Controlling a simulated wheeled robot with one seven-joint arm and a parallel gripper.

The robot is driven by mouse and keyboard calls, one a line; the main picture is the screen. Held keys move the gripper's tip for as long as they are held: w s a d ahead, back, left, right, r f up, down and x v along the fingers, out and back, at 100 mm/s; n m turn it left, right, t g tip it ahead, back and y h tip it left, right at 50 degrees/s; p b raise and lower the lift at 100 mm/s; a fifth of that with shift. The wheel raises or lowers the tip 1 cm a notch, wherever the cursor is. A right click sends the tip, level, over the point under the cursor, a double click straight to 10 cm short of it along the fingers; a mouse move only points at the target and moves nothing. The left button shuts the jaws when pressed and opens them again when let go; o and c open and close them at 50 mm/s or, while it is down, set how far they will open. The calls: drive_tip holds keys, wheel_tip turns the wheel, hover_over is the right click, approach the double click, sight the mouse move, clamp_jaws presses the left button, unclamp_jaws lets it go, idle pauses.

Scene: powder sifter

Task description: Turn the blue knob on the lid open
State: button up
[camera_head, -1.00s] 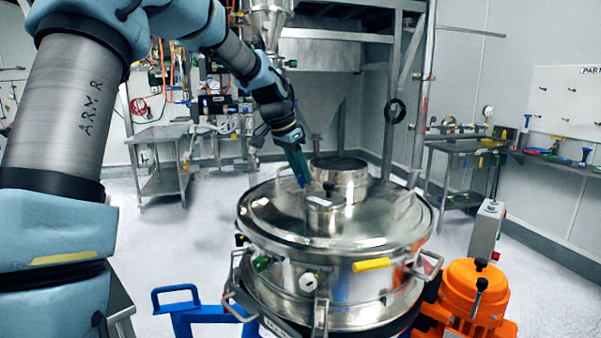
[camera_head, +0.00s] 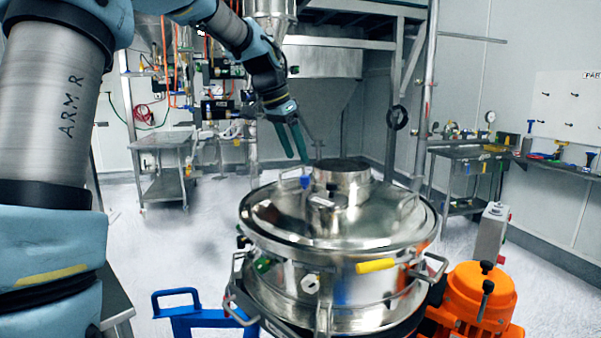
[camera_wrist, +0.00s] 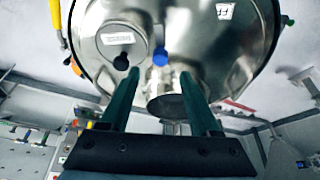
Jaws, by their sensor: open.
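The blue knob (camera_head: 305,182) stands on the shiny steel lid (camera_head: 275,222), beside the raised ports. In the wrist view the blue knob (camera_wrist: 160,57) shows between and just beyond my fingertips. My gripper (camera_head: 296,159) has two green fingers, spread apart and empty, pointing down above the knob. In the wrist view my gripper (camera_wrist: 160,74) has clear space between its fingers. The fingers look apart from the knob. The knob's base fitting is partly lit by glare, so its exact angle is hard to tell.
A tall round port (camera_head: 342,182) rises from the lid right of the knob. A capped port with a black knob (camera_wrist: 122,62) is close by. A yellow-gripped handle (camera_head: 375,266) and an orange motor (camera_head: 478,296) are at the right. Air above the lid is free.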

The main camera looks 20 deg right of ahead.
drive_tip(key=shift+b+v, duration=0.3)
drive_tip(key=shift+v, duration=1.8)
